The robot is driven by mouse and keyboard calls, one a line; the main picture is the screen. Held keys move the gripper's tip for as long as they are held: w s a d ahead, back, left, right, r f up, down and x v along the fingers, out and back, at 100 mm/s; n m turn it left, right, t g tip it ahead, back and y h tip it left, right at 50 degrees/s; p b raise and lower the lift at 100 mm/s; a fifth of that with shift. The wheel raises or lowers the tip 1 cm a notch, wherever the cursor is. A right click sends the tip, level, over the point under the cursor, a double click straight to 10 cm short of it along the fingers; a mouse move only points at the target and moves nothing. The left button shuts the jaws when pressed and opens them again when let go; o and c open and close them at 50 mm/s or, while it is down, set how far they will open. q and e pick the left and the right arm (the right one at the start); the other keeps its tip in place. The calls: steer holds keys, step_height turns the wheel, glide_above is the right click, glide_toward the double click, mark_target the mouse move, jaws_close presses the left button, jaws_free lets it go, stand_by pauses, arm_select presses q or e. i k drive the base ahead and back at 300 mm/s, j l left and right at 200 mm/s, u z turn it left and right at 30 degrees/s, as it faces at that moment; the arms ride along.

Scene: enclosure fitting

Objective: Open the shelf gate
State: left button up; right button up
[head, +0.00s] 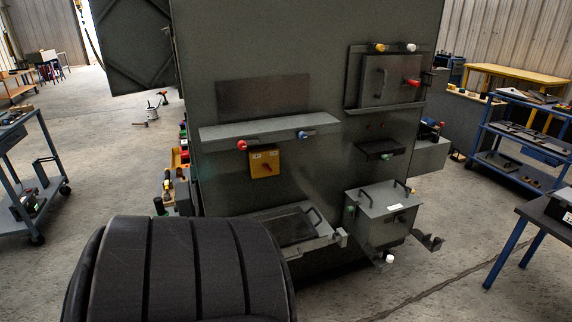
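A large grey enclosure (225,55) stands in the middle of the head view. A long grey shelf (270,130) runs across its front, with a red knob (241,145) and a blue knob (302,134) on its front edge. At the upper right is a framed grey panel (378,82) with a vertical handle and a red knob (412,82); it looks shut. Low on the front are an open tray-like ledge (330,238) and a grey box (382,222) with two handles. I cannot tell which part is the shelf gate. Neither gripper shows.
A dark rounded part of my own body hides the lower left. A dark panel (130,45) stands out at the enclosure's left. A blue cart (520,130) and a dark table (545,210) stand at the right, another cart (25,165) at the left. Floor between is clear.

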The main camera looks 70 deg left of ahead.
mark_target(294, 249)
steer(key=k+j+u, duration=0.15)
steer(key=u, duration=0.25)
steer(key=k+j+u, duration=0.1)
steer(key=u, duration=0.25)
steer(key=j+u, duration=0.1)
steer(key=u, duration=1.15)
